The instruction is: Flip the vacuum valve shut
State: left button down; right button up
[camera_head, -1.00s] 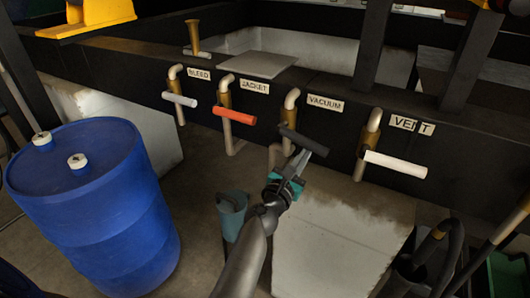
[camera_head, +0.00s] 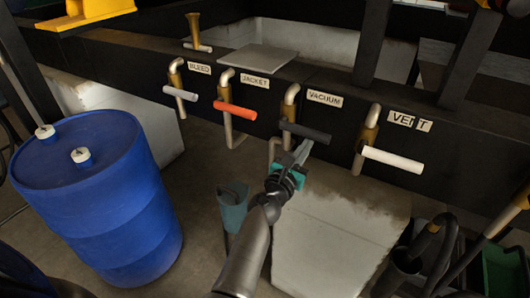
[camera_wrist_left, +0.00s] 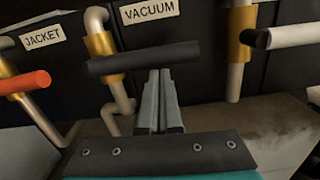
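The vacuum valve has a brass body (camera_head: 289,113) on a cream pipe, beside the VACUUM label (camera_head: 324,98). Its black handle (camera_head: 306,133) sticks out toward the lower right in the head view, about parallel to the neighbouring handles. In the left wrist view the black handle (camera_wrist_left: 143,59) lies across the upper middle. My left gripper (camera_head: 304,150) is just below the handle, its two grey fingers close together with nothing seen between them. In the wrist view the fingertips (camera_wrist_left: 160,72) reach the handle's lower edge; I cannot tell whether they touch. My right gripper is not in view.
An orange-handled JACKET valve (camera_head: 236,109) and pale BLEED valve handle (camera_head: 181,93) are to the left. The white-handled VENT valve (camera_head: 393,159) is to the right.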

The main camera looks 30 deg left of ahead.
pick_arm(q)
jog(key=shift+r, duration=0.1)
jog(key=s, duration=0.7)
jog(key=shift+s+a+f, duration=0.15)
jog(key=shift+s+f, duration=0.1)
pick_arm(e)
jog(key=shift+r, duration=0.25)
pick_arm(q)
jog(key=shift+f, duration=0.1)
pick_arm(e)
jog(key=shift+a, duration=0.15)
